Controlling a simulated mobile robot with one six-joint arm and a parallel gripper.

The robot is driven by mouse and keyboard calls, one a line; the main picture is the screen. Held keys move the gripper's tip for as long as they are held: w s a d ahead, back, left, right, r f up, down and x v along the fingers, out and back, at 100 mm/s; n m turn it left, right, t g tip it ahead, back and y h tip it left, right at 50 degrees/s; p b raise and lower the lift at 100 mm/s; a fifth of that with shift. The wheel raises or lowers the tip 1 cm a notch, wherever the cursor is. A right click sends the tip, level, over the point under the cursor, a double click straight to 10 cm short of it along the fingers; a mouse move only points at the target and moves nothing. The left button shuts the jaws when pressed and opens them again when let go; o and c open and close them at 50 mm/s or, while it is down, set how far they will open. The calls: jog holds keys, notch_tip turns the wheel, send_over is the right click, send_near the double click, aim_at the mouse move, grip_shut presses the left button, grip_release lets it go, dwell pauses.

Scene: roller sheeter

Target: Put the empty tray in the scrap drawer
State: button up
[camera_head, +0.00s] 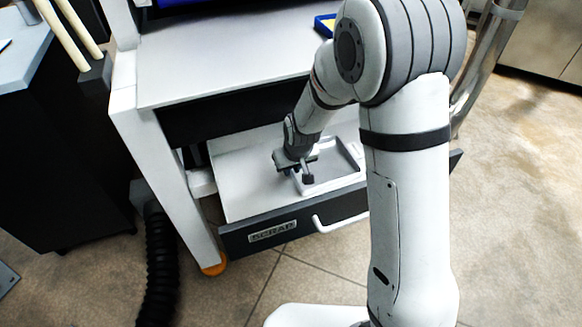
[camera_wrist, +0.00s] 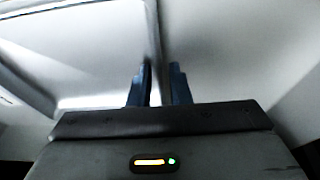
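The empty tray (camera_head: 335,170) is pale grey, shallow and rimmed. In the head view it is inside the open scrap drawer (camera_head: 245,180), towards its right side, and looks nearly flat. Whether it rests fully on the drawer floor is hard to tell. My gripper (camera_head: 306,177) is at the tray's left rim, pointing down. In the wrist view the two fingers of my gripper (camera_wrist: 158,88) stand close on both sides of the tray's thin rim (camera_wrist: 153,35) and look shut on it. My arm hides part of the tray's right side.
The drawer's dark front with a SCRAP label (camera_head: 272,231) and a white handle (camera_head: 340,220) faces me. A grey worktop (camera_head: 220,60) lies above the drawer. A white leg (camera_head: 165,180) stands at left, beside a black hose (camera_head: 160,260). The drawer's left part is bare.

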jog(key=shift+o, duration=0.9)
jog(key=shift+r, duration=0.25)
jog(key=p+v, duration=0.3)
jog(key=v, duration=0.9)
jog(key=s+d+r+m, duration=0.2)
jog(key=s+d+r, duration=0.2)
jog(key=s+d, duration=0.4)
jog(key=s+d+r+m+g+h, duration=0.1)
jog(key=s+d+r+m, duration=0.2)
jog(key=s+d, duration=0.6)
jog(key=shift+s+d+r+g, duration=0.25)
jog(key=shift+s+r+g, duration=0.05)
jog(key=shift+s+r, duration=0.4)
